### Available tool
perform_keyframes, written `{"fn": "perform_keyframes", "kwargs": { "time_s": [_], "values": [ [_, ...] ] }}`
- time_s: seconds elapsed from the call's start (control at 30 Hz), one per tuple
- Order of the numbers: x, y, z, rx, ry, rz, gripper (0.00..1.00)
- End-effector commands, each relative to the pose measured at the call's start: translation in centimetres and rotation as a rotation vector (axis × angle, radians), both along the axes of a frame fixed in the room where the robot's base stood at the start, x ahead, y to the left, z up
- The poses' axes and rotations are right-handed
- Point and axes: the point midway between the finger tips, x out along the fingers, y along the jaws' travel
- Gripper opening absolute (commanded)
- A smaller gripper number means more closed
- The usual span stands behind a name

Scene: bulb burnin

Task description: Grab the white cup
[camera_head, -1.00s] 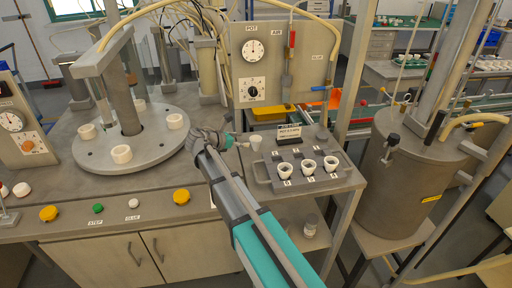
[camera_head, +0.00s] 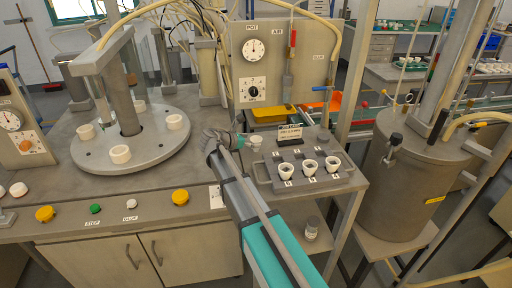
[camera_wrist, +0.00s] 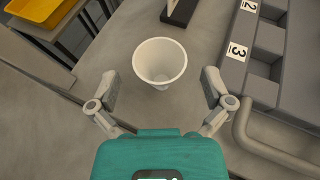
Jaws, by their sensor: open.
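A white cup (camera_wrist: 160,62) stands upright on the grey bench in the wrist view, its open mouth showing. It also shows, small, in the head view (camera_head: 256,140), just beyond my gripper and left of the grey tray. My gripper (camera_wrist: 160,92) is open and empty. Its two fingers lie left and right of the cup's lower part in the wrist view, with a visible gap on each side. In the head view my gripper (camera_head: 239,143) is low over the bench, and its fingers are partly hard to make out.
A grey tray (camera_head: 262,178) with numbered slots and three white cups (camera_head: 309,166) is close on the right; its handle (camera_wrist: 245,135) is near my right finger. A turntable (camera_head: 90,155) with several white cups is left.

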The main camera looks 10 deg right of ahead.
Motion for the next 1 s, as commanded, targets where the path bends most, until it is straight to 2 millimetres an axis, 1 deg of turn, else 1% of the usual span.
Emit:
{"fn": "perform_keyframes", "kwargs": {
  "time_s": [0.03,0.13,0.27,0.83,0.87,1.0],
  "values": [
    [0.3,-0.5,-0.7,0.000,-0.001,0.000,1.00],
    [0.7,-1.4,-0.9,0.000,0.000,-0.001,1.00],
    [1.0,-2.1,-1.1,0.000,0.000,-0.001,1.00],
    [1.0,-2.2,-1.0,0.000,0.000,-0.001,1.00],
    [1.0,-2.2,-1.0,0.000,0.000,-0.001,0.96],
    [1.0,-2.2,-1.0,0.000,0.000,-0.001,0.70]
  ]
}}
